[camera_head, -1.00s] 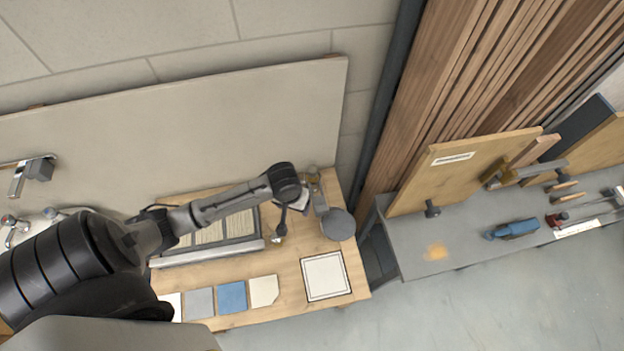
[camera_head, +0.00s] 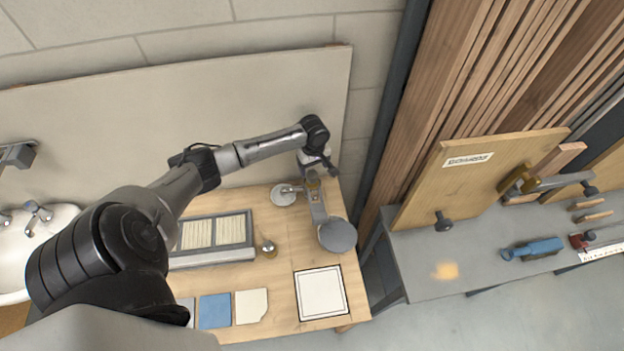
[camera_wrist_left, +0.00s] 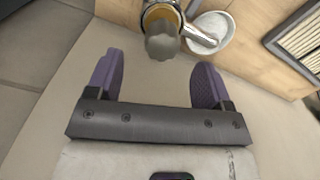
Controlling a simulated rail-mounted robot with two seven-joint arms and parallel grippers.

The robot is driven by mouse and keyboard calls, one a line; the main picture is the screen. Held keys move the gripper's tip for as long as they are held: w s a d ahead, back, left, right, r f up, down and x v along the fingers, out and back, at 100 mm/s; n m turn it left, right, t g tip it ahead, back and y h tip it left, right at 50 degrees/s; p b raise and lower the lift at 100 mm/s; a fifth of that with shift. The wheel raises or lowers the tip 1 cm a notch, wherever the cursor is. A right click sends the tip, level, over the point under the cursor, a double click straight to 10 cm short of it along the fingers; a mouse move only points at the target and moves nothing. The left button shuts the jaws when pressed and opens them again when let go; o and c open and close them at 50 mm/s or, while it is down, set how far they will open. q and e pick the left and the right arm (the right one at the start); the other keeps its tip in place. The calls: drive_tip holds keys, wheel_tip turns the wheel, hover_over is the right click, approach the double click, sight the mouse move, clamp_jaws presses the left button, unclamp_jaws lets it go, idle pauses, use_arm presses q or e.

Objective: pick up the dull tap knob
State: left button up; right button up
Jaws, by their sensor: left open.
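The dull tap knob (camera_wrist_left: 162,46) is a grey, lobed cap on a brass tap body, at the top middle of the left wrist view. My left gripper (camera_wrist_left: 157,62) is open, with one purple finger on each side of the knob's line. The knob lies just beyond the fingertips, and I see no contact. In the head view my left gripper (camera_head: 322,163) is above the brass-and-grey tap fixture (camera_head: 314,190) at the back right of the wooden bench. The knob itself is largely hidden there by the gripper. My right gripper is not in view.
A white round dish (camera_head: 283,194) sits beside the fixture, and a grey disc (camera_head: 338,235) is in front. A small brass-and-metal piece (camera_head: 268,248) stands near the tile rack (camera_head: 213,236). A backboard (camera_head: 250,110) rises behind. A framed white tile (camera_head: 321,294) lies at the front right.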

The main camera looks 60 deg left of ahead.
sight(312, 173)
use_arm(q)
drive_tip(key=shift+s+a+f+b, duration=0.1)
drive_tip(key=shift+f+b, duration=0.15)
drive_tip(key=shift+f, duration=1.35)
drive_tip(key=shift+s+a+f+b, duration=0.1)
drive_tip(key=shift+f+b, duration=0.15)
drive_tip(key=shift+f, duration=1.3)
drive_tip(key=c, duration=1.1)
